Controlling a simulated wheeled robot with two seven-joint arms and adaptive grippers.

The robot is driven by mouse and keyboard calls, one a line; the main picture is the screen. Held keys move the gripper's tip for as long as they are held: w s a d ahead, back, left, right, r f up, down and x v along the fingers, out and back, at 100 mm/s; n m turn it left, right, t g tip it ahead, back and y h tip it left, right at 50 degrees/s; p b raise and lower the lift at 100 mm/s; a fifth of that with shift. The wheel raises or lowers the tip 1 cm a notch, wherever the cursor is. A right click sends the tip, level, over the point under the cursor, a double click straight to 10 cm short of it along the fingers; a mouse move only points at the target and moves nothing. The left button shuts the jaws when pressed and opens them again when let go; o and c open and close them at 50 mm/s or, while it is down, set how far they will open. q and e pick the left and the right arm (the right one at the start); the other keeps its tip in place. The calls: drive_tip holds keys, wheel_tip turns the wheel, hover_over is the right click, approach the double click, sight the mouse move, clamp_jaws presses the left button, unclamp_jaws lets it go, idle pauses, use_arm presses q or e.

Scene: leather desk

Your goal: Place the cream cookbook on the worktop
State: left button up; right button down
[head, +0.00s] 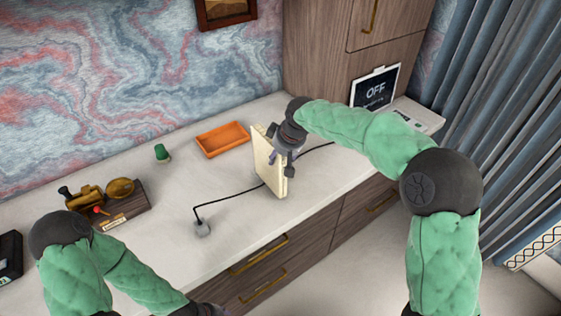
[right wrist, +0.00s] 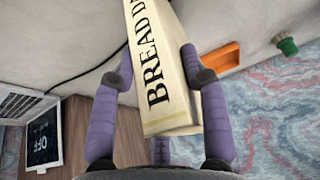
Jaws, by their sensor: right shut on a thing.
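The cream cookbook (head: 267,160) stands upright at the front part of the pale worktop (head: 240,193) in the head view. In the right wrist view the cookbook (right wrist: 158,75) shows its spine with the dark letters "BREAD". My right gripper (head: 285,157) is shut on the cookbook, with a purple finger on each side of it in the right wrist view (right wrist: 157,72). Whether the book's lower edge touches the worktop is hard to tell. My left gripper (head: 203,310) is only partly in view at the bottom edge, and its fingers are not visible.
An orange tray (head: 222,140) and a green thimble-like item (head: 161,153) lie behind the book. A black cable (head: 228,194) runs across the worktop past the book. A brass-and-wood object (head: 108,205) stands left. An "OFF" screen (head: 375,89) stands at the back right.

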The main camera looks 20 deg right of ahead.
drive_tip(key=shift+f, duration=0.7)
drive_tip(key=c, duration=0.6)
unclamp_jaws()
drive_tip(key=shift+f, duration=0.1)
drive_tip(key=shift+c, duration=0.2)
drive_tip(key=shift+s+r, duration=0.15)
drive_tip(key=shift+r, duration=0.45)
drive_tip(key=p+v, duration=0.3)
drive_tip(key=v, duration=0.8)
drive_tip(key=shift+p, duration=0.4)
drive_tip(key=shift+s, duration=0.1)
